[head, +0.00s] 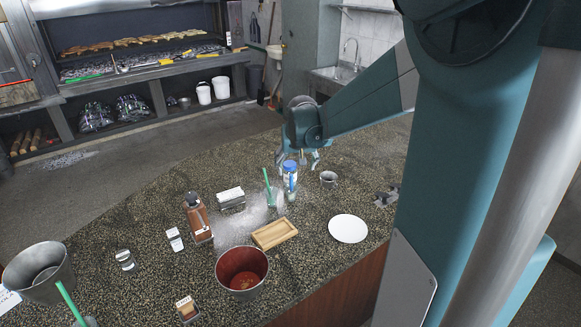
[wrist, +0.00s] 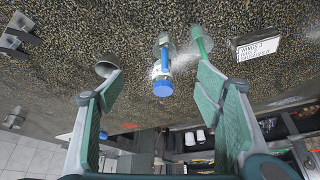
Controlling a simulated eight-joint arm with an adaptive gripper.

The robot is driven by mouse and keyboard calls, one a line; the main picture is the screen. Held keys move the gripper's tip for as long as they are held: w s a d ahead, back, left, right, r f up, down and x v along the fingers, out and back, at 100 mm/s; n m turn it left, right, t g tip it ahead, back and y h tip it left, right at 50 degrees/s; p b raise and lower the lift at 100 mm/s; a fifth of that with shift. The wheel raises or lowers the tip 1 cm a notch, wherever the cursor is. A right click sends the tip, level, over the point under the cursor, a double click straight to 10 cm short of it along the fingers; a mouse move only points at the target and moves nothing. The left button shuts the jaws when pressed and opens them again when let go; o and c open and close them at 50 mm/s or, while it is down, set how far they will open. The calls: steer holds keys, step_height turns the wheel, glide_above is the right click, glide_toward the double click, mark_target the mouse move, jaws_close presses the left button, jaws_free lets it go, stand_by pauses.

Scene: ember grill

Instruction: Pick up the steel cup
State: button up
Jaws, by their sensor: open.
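The small steel cup (head: 328,179) stands on the dark speckled counter, just right of my gripper (head: 307,160) in the head view. In the wrist view the steel cup (wrist: 105,67) shows just beyond the tip of the left finger, which hides part of it. My gripper (wrist: 160,80) is open, with a green-padded finger on each side and nothing held.
A white plate (head: 348,229), a wooden tray (head: 274,233), a red-lined bucket (head: 242,270) and a brown bottle (head: 197,218) are nearer. Dark metal pieces (head: 386,197) lie to the right.

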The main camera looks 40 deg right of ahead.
steer(key=w+d+f+m, duration=0.1)
steer(key=d+f, duration=0.1)
steer(key=d, duration=0.3)
steer(key=w+d+f, duration=0.2)
steer(key=d+f, duration=0.1)
steer(key=d, duration=0.2)
steer(key=m+g+p, duration=0.1)
steer(key=m, duration=0.1)
glide_toward(329, 177)
steer(key=a, duration=0.2)
steer(key=s+a+r, duration=0.1)
steer(key=shift+r+h, duration=0.1)
steer(key=shift+h, duration=0.2)
steer(key=shift+s+d+f, duration=0.1)
steer(key=shift+d+f, duration=0.25)
steer(key=shift+f, duration=0.1)
steer(key=shift+x, duration=1.2)
steer(key=shift+x, duration=2.6)
steer(key=shift+s, duration=0.15)
